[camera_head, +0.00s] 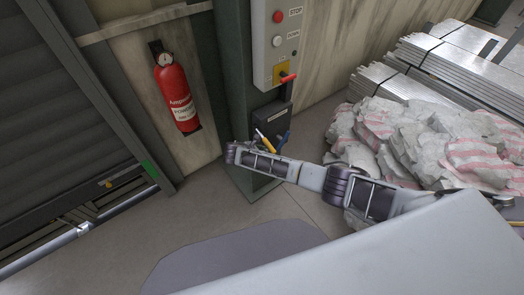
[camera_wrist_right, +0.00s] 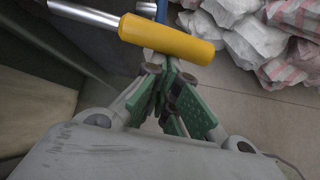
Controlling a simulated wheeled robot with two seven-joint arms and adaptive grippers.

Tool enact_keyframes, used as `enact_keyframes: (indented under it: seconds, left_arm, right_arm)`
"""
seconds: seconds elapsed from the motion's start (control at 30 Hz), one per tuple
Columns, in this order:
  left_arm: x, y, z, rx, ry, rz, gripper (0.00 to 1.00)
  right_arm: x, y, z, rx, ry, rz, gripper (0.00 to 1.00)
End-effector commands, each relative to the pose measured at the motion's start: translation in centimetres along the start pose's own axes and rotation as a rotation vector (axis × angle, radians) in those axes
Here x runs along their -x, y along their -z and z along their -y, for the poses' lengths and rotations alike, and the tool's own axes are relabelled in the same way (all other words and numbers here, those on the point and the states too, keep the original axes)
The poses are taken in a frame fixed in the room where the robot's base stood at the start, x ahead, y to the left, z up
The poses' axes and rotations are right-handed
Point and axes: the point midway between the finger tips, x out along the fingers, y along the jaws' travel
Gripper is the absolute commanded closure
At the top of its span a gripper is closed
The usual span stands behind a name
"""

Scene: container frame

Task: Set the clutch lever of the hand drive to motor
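The hand drive is a dark box (camera_head: 272,118) low on the green post. A blue lever (camera_head: 283,139) and a yellow crank handle (camera_head: 264,140) stick out of it. In the right wrist view the yellow handle (camera_wrist_right: 170,38) on its metal rod crosses above the fingertips, and the blue lever (camera_wrist_right: 162,10) runs behind it. My right gripper (camera_wrist_right: 168,82) has its green fingers drawn together, with a blue strip of the lever between the tips. In the head view my right arm hides the fingers. The lever's setting marks are unreadable. My left gripper is out of view.
A grey control box (camera_head: 277,40) with buttons and a red rotary switch (camera_head: 287,78) is above the drive. A fire extinguisher (camera_head: 175,90) hangs at left. Filled sacks (camera_head: 425,140) and metal stacks (camera_head: 430,75) lie at right. The floor (camera_head: 215,215) in front is clear.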

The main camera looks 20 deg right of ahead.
Motion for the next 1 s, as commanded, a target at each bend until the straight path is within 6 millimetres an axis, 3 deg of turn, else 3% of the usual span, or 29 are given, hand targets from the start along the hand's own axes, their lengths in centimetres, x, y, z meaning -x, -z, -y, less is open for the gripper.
enact_keyframes:
  seconds: [0.4, 1.0]
  left_arm:
    - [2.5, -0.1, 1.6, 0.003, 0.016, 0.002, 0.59]
    - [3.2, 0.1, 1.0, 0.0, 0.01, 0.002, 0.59]
  right_arm:
    - [1.5, -1.9, -0.3, 0.12, 0.125, 0.005, 1.0]
    - [2.1, -2.6, -0.6, 0.197, 0.2, 0.006, 1.0]
